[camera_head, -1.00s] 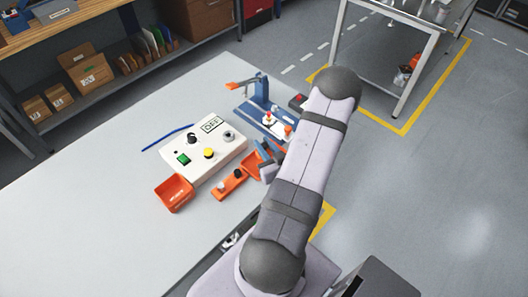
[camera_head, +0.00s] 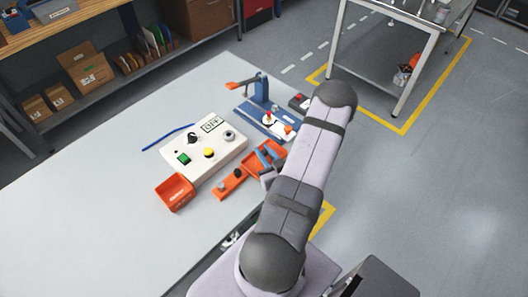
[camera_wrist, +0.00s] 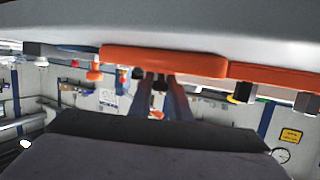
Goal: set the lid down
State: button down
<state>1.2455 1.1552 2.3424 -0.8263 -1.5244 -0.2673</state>
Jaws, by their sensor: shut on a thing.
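The fingers also show in the wrist view (camera_wrist: 162,85). I cannot tell whether the lid touches the tray.
An orange holder (camera_head: 230,184) with small knobs lies left of the tray. A white control box (camera_head: 205,150) and an orange bin (camera_head: 174,192) stand farther left. A blue clamp fixture (camera_head: 261,90) stands behind. The bench (camera_head: 90,215) is clear at left.

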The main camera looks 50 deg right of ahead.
jog(key=c, duration=1.6)
grip_release()
jog(key=shift+c, duration=0.2)
jog(key=shift+r, duration=0.1)
jog(key=v, duration=0.9)
jog(key=shift+s+r+b, duration=0.2)
jog(key=shift+s+b, duration=0.05)
jog(key=shift+b, duration=0.1)
jog(key=shift+p+v, duration=0.55)
jog(key=shift+v, duration=0.65)
jog(key=shift+a, duration=0.15)
